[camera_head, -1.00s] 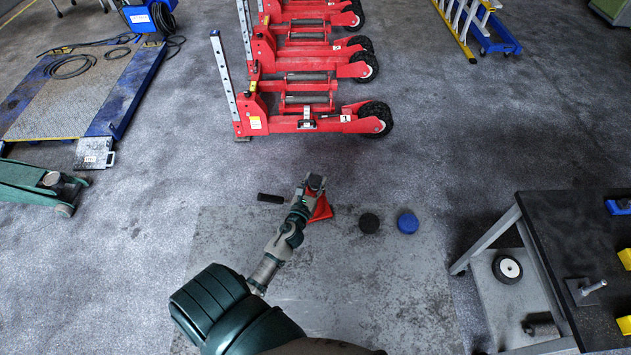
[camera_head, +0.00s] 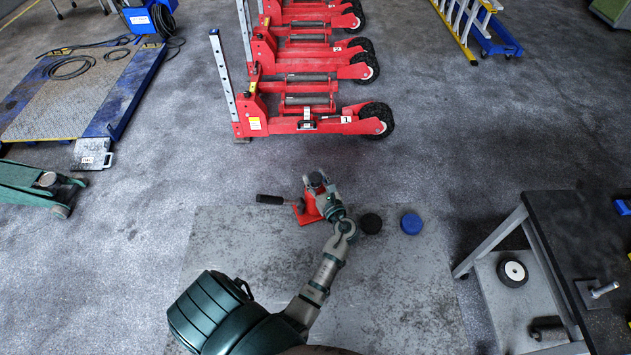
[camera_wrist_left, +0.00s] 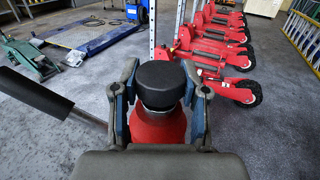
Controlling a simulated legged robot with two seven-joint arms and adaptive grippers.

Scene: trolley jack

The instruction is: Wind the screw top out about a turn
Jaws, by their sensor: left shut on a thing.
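A small red jack (camera_head: 308,209) stands on the grey floor plate, with a black handle (camera_head: 272,199) sticking out to its left. My left gripper (camera_head: 317,184) is at the top of the jack, coming in from the right side. In the left wrist view the black round screw top (camera_wrist_left: 160,84) sits between the two fingers of the left gripper (camera_wrist_left: 160,100), which are shut on it. The red body (camera_wrist_left: 160,126) shows just below it, and the black handle (camera_wrist_left: 42,95) runs off to the left. My right gripper is not in view.
A black puck (camera_head: 370,223) and a blue puck (camera_head: 411,223) lie right of the jack. A dark workbench (camera_head: 580,240) stands at the right. Red wheeled units (camera_head: 310,120) stand behind, and a green trolley jack (camera_head: 35,187) is at the left. The floor plate (camera_head: 240,250) is mostly bare.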

